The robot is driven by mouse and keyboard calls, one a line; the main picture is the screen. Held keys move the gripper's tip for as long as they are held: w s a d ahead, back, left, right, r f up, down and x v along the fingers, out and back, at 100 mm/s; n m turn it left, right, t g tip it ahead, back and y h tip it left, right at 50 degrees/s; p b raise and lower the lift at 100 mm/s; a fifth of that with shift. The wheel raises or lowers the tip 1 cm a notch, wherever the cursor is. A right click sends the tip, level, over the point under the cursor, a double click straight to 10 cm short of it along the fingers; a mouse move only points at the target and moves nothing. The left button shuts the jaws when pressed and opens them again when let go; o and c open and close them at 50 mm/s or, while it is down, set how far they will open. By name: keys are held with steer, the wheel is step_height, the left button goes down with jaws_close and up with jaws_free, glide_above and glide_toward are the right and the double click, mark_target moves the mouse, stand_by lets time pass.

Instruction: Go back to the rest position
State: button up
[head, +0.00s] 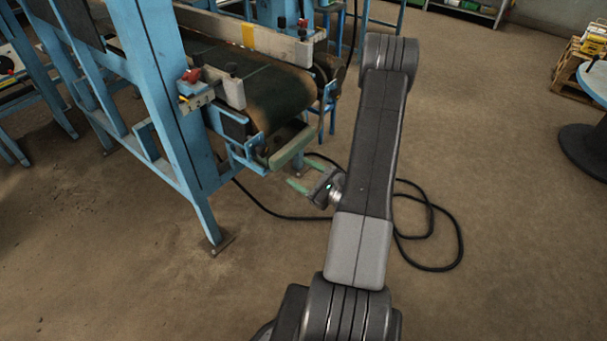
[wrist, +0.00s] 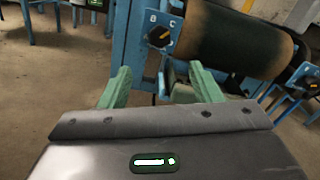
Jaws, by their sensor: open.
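My gripper (head: 302,174) shows in the head view near the middle, beside the end of a blue conveyor machine (head: 262,100). Its green fingers are apart with nothing between them. In the wrist view my gripper (wrist: 160,88) also shows open and empty, its two green fingers pointing toward the blue frame of the machine. The dark belt roller (wrist: 235,38) and a control plate with a yellow-marked knob (wrist: 160,36) are beyond the fingers. No sack is visible in either view.
A black cable (head: 440,262) lies looped on the brown floor right of my arm. A round blue-topped table (head: 592,85) stands at the right edge, near a pallet (head: 572,75) with goods. The floor (head: 510,200) between is clear.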

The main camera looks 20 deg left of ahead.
mark_target(265, 153)
stand_by(0.4)
steer(key=x, duration=1.4)
steer(key=shift+d, duration=0.1)
